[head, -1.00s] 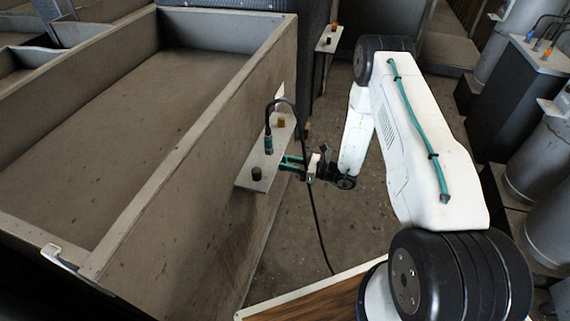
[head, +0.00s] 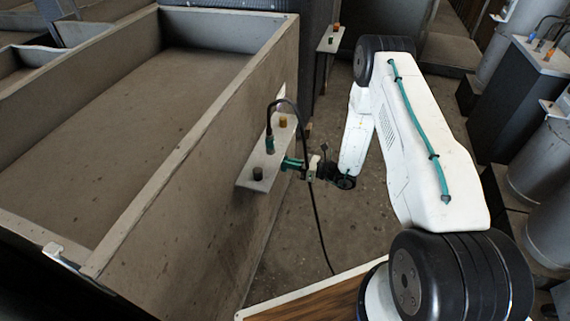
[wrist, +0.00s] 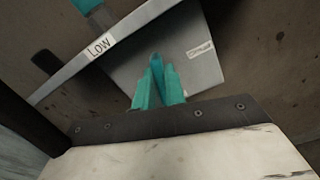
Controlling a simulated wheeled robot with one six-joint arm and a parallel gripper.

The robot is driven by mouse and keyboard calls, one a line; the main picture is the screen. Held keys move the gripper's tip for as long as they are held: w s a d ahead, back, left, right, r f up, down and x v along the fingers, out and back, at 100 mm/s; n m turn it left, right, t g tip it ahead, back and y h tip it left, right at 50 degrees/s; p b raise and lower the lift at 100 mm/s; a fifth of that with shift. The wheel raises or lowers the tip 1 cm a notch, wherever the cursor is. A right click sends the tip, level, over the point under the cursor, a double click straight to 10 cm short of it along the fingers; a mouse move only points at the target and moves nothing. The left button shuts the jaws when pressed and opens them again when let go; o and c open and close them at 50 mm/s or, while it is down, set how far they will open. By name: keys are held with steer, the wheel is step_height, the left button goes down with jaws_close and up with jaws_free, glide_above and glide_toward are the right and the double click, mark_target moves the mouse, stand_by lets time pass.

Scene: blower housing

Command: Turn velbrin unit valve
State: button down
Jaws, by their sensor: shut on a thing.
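My gripper (head: 293,163) reaches the right edge of a grey ledge (head: 247,181) on the side of a large grey bin. In the wrist view its teal fingers (wrist: 158,92) are close together on a slim, darker teal piece, seemingly the valve handle (wrist: 156,66), in front of a grey panel (wrist: 188,65). The fingers hide most of this piece, so its angle is hard to tell. A label reading LOW (wrist: 101,46) is on the strip at the upper left. A second small label (wrist: 200,49) on the panel is unreadable.
The ledge carries a black knob (head: 258,173), a teal connector (head: 269,145) with a black cable, and an orange knob (head: 283,120). The cable (head: 315,215) hangs close by my gripper. The bin wall (head: 200,190) is to the left. Floor is free below the arm.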

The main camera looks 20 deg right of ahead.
steer(key=shift+w+d+f+m, duration=0.1)
steer(key=shift+d+m, duration=0.05)
steer(key=shift+m, duration=2.3)
steer(key=shift+w+d+f+m, duration=0.1)
steer(key=shift+m, duration=2.3)
steer(key=shift+w+d+f+m, duration=0.1)
steer(key=shift+d+m, duration=0.05)
steer(key=shift+m, duration=2.3)
steer(key=c, duration=1.5)
jaws_free()
steer(key=shift+o, duration=0.2)
steer(key=shift+a, duration=0.1)
steer(key=shift+s, duration=0.1)
